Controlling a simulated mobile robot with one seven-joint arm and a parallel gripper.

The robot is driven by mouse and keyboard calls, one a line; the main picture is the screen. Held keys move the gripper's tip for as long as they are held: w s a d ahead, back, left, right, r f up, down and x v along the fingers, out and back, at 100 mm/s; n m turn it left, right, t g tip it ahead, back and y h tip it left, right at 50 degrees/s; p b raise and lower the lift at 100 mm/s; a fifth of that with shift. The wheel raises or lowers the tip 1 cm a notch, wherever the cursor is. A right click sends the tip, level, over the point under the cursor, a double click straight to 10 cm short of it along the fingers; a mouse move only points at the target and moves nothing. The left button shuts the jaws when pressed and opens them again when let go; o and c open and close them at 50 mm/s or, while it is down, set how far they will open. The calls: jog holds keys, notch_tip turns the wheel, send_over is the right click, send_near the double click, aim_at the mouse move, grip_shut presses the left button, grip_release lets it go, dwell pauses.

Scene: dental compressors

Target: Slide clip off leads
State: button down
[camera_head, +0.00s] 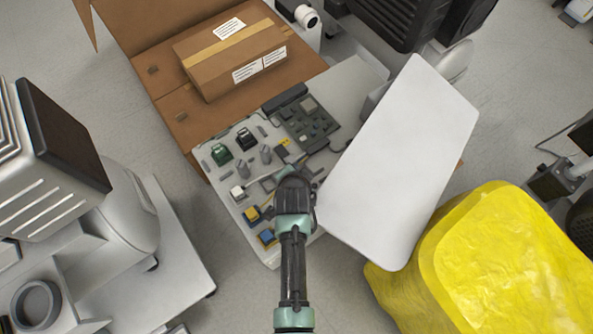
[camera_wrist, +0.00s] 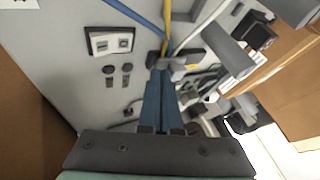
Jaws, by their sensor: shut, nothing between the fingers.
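Several leads, blue (camera_wrist: 132,13), yellow (camera_wrist: 167,22) and white (camera_wrist: 204,22), converge near the top middle of the wrist view. A small grey piece, apparently the clip (camera_wrist: 179,66), sits where they meet. My gripper (camera_wrist: 163,74) has its two blue fingers together, with the tips right beside this piece; I cannot tell whether they touch it. Nothing shows between the fingers. In the head view my gripper (camera_head: 290,175) is over the panel of electrical parts (camera_head: 222,178), and my wrist hides its fingertips and the clip.
A pale tilted cover plate (camera_head: 405,160) stands close on the right of the panel. A cardboard box (camera_head: 232,62) lies behind, a yellow bag (camera_head: 490,260) at front right, and a grey compressor (camera_head: 60,150) at left. A socket plate (camera_wrist: 110,42) shows near the fingers.

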aim_at(288, 160)
jog(key=w+a, duration=0.1)
jog(key=w+a+b, duration=0.1)
jog(key=w, duration=0.1)
jog(key=shift+w+a, duration=0.15)
jog(key=shift+w+a+r, duration=0.1)
jog(key=shift+w+a, duration=0.15)
jog(key=shift+r, duration=0.15)
